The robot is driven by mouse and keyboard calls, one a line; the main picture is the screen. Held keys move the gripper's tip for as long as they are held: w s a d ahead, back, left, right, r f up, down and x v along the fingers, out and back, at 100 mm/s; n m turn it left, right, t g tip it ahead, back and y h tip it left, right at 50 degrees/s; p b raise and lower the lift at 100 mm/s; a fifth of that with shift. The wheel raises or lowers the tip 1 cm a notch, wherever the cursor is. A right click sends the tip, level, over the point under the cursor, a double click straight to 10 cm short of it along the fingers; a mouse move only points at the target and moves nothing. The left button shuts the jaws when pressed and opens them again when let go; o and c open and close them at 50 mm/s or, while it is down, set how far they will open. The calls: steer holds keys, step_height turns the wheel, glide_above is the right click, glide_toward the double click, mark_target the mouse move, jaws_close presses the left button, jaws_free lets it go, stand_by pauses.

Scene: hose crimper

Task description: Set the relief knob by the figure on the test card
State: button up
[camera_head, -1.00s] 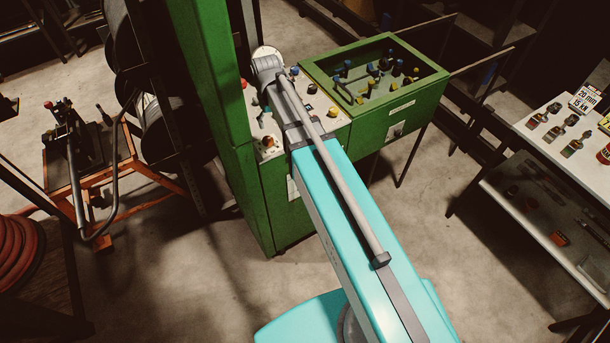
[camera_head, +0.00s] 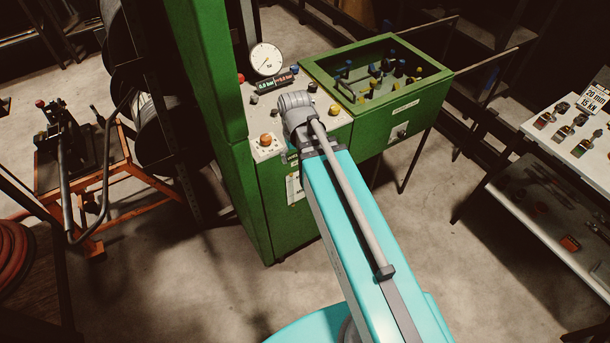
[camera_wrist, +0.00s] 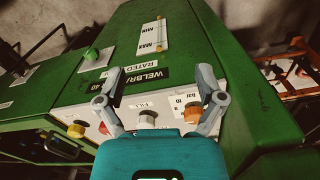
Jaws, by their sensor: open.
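The test card (camera_head: 595,97) stands on the right-hand table in the head view and reads 20 mm, 15 kN. An orange knob (camera_head: 266,140) sits on a white scale plate at the left front of the green machine's panel. I take it as the relief knob; in the wrist view the orange knob (camera_wrist: 192,112) has a plate marked "bar" and 10 beside it. My gripper (camera_wrist: 159,80) is open and empty above the panel. Its right finger passes close to the orange knob in the picture; I cannot tell whether they touch.
A round gauge (camera_head: 267,59) and a small display (camera_head: 275,82), apparently reading 0.0, stand behind the panel. A silver knob (camera_wrist: 147,117) and a yellow knob (camera_wrist: 75,130) are nearby. The green column (camera_head: 210,80) rises close on the left.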

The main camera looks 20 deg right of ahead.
steer(key=shift+m, duration=0.3)
steer(key=s+f, duration=0.1)
steer(key=s+d+b, duration=0.1)
steer(key=s+f+b, duration=0.1)
steer(key=s, duration=0.1)
steer(key=shift+d+f, duration=0.15)
steer(key=shift+f, duration=0.15)
stand_by(1.5)
